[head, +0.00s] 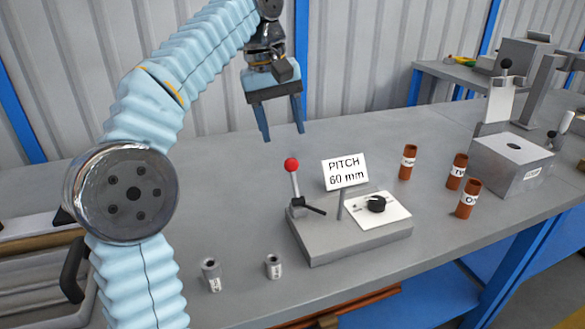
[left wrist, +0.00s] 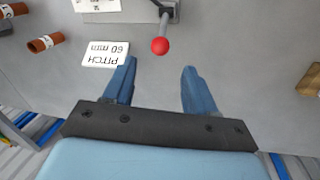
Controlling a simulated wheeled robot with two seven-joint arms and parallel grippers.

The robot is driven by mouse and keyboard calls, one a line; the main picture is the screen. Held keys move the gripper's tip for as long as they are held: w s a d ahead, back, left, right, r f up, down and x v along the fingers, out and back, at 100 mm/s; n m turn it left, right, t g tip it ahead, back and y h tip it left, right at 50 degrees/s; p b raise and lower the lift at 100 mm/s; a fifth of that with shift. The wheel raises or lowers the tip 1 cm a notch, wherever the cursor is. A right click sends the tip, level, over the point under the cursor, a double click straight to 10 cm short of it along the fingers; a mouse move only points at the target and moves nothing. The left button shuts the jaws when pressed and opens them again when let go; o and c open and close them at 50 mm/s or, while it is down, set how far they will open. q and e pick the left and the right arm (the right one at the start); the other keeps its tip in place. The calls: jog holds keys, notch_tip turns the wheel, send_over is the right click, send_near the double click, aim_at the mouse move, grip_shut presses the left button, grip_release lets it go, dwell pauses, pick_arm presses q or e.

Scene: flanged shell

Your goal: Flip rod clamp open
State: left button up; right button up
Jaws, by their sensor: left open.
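The rod clamp's lever, with a red ball knob (head: 291,164), stands upright at the left end of a grey block (head: 325,248) on the bench. A short black arm (head: 313,209) sticks out at the lever's foot. In the left wrist view the red knob (left wrist: 160,46) lies ahead of the fingers, near the middle of the gap. My left gripper (head: 281,136) is open and empty, above and behind the knob, not touching it. Its blue fingers (left wrist: 155,80) also show in the left wrist view. My right gripper is not in view.
A PITCH 60 mm sign (head: 346,172) and a white plate with a black knob (head: 377,204) are on the block. Two small grey cylinders (head: 273,267) stand in front. Several brown tubes (head: 408,162) and a grey box (head: 510,165) are at right.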

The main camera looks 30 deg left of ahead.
aim_at(293, 172)
pick_arm(q)
jog(key=f+b, duration=0.1)
jog(key=f, duration=0.2)
jog(key=w+d+f+b, duration=0.1)
jog(key=f, duration=0.3)
jog(key=f+b, duration=0.1)
jog(key=f, duration=0.3)
jog(key=shift+w+d, duration=0.15)
jog(key=shift+d, duration=0.2)
jog(key=shift+c, duration=0.3)
grip_shut()
